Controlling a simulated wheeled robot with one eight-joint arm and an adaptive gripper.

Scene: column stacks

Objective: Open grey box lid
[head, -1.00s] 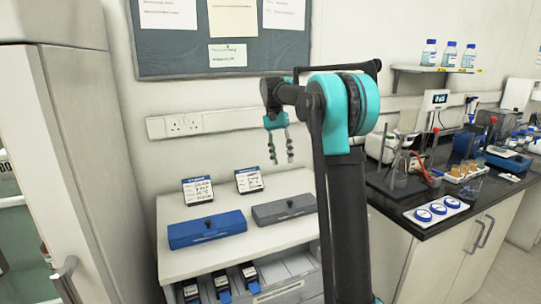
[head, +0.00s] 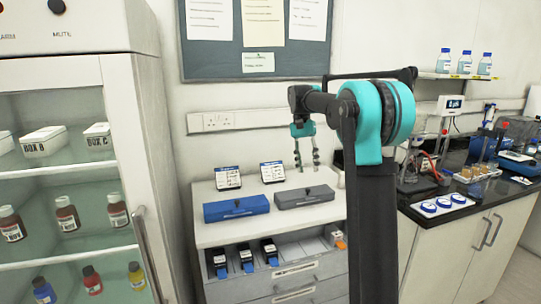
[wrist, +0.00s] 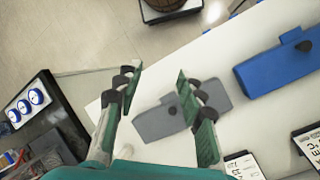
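The grey box (head: 296,200) lies on the white cabinet top, its lid shut, with a small dark knob (head: 308,190) on top. It also shows in the wrist view (wrist: 151,125), with its knob (wrist: 171,110), partly covered by my right-hand finger. My gripper (head: 306,166) points down above the grey box in the head view, apart from it. In the wrist view my gripper (wrist: 157,79) is open, with nothing between its fingers.
A blue box (head: 236,208) with a knob sits just left of the grey box. Two label cards (head: 228,178) stand behind the boxes. A glass-fronted cabinet (head: 140,130) stands at left and a dark bench (head: 445,208) at right.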

